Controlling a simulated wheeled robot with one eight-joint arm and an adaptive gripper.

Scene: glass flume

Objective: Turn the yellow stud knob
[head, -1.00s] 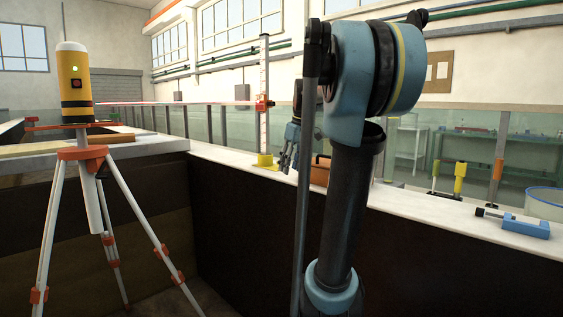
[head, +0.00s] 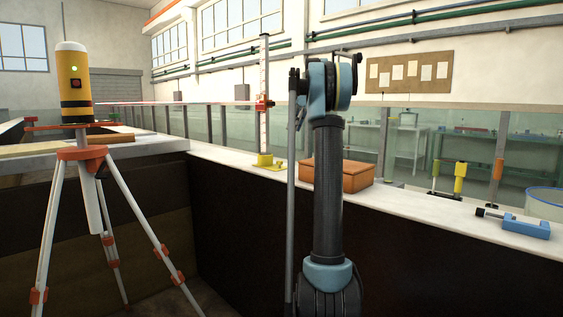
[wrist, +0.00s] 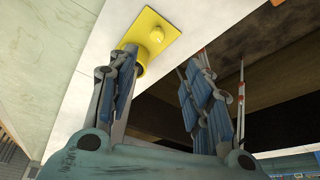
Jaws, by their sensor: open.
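A yellow plate (wrist: 166,22) lies on the white ledge at the top of the wrist view. It bears a small round yellow stud (wrist: 157,35) and a wider yellow cylinder (wrist: 141,66). My gripper (wrist: 160,68) is open and empty, with its fingers spread wide. Its left finger partly covers the cylinder, and I cannot tell whether they touch. The right finger is over the dark area beside the ledge. In the head view the yellow cylinder (head: 265,160) stands on the ledge left of my arm. My gripper cannot be made out there.
A blue clamp (head: 525,226) lies farther right. A red-and-white staff (head: 264,100) rises behind the yellow cylinder. A yellow instrument on a tripod (head: 74,85) stands at left.

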